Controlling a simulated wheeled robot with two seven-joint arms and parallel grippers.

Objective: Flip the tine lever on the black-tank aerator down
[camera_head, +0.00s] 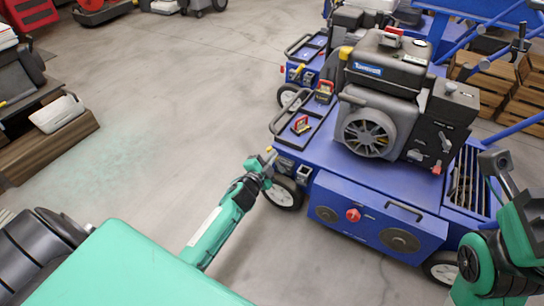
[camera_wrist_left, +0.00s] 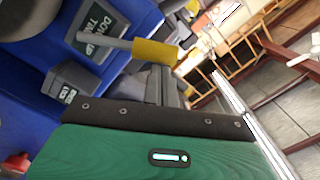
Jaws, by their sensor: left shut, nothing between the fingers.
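The near blue aerator (camera_head: 330,160), with a dark tank (camera_head: 385,68) on its engine, stands right of centre. In the left wrist view, its tine lever is a grey rod with a yellow grip (camera_wrist_left: 155,53), beside a dark label reading DOWN and TINE (camera_wrist_left: 98,32). The yellow grip also shows in the head view (camera_head: 269,150), at the machine's left corner. My left gripper (camera_wrist_left: 163,72) is shut and empty, its fingertips close against the yellow grip. I cannot tell whether they touch. My right arm (camera_head: 485,262) is at the right edge; its fingers are not clear.
A second blue aerator (camera_head: 312,48) stands close behind. Wooden crates (camera_head: 495,85) are at the back right. A red knob (camera_head: 353,215) sits on the near machine's side. The concrete floor (camera_head: 170,90) to the left is open.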

